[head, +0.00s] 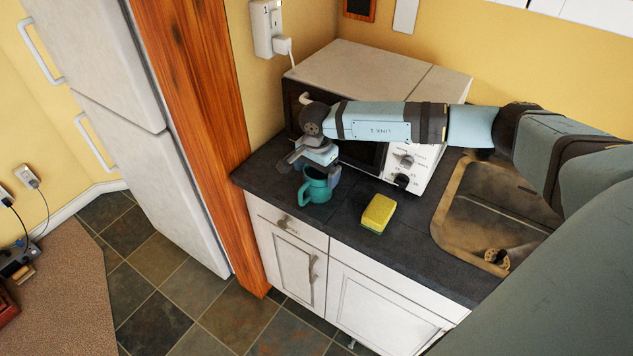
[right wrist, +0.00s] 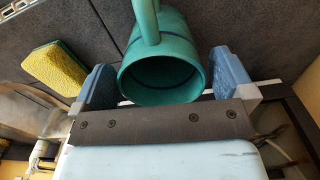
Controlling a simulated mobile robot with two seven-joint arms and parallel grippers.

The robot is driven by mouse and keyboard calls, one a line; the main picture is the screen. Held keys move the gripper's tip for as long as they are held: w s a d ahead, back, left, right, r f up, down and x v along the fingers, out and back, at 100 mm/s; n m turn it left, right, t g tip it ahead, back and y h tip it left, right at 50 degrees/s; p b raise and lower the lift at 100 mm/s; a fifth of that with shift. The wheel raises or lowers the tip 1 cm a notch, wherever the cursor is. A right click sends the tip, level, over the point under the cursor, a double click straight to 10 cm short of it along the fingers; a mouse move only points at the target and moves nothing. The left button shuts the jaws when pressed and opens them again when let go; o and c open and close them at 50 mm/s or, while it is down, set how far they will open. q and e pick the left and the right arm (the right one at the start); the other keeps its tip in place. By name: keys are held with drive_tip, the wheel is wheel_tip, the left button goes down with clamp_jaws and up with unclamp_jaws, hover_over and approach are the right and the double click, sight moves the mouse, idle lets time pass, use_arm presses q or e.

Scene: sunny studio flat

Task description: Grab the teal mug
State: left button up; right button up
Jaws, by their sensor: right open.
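The teal mug (head: 314,188) stands on the dark countertop (head: 345,207) near its left front corner, in front of the microwave. My right gripper (head: 318,178) is at the mug from above and behind. In the right wrist view the mug (right wrist: 163,62) sits between the two blue fingers of the right gripper (right wrist: 155,85), with its opening facing the camera and its handle toward the top. The fingers are apart, one on each side of the mug. A gap shows on the left side; on the right the finger looks very close, and I cannot tell if it touches. My left gripper is not in view.
A yellow sponge (head: 378,213) with a green underside lies on the counter right of the mug; it also shows in the right wrist view (right wrist: 56,66). A white microwave (head: 375,80) stands behind. A sink (head: 485,205) is at right. A wooden panel (head: 195,110) and white fridge (head: 150,150) stand left.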

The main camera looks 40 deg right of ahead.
drive_tip(key=shift+f, duration=0.25)
drive_tip(key=c, duration=0.9)
drive_tip(key=shift+c, duration=0.4)
drive_tip(key=shift+r, duration=0.15)
